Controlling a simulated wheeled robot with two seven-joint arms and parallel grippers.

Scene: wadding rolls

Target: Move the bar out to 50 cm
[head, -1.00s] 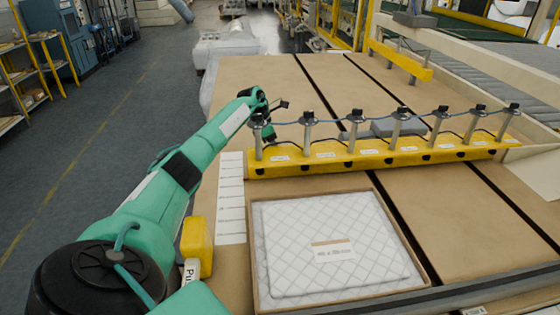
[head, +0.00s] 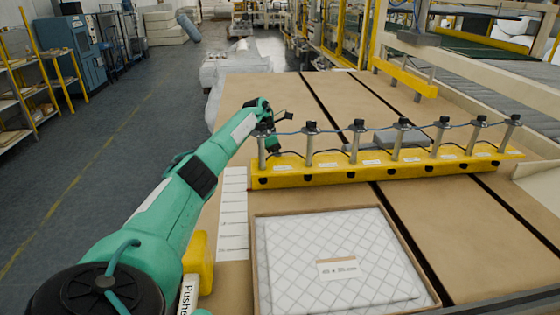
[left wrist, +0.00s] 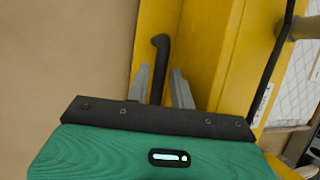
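The long yellow bar (head: 350,170) lies across the brown table, with a row of grey posts along it. A dark hooked handle (left wrist: 160,60) stands at its left end in the left wrist view. My left gripper (head: 272,145) is at that end of the bar. A white marked strip (head: 233,215) lies on the table left of the bar's end. My right gripper is not in view.
A shallow tray (head: 262,285) with a white quilted pad (head: 320,245) lies in front of the bar. A yellow box (head: 200,255) stands beside my left arm. Grey pieces (head: 385,140) show behind the bar. The table beyond is mostly clear.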

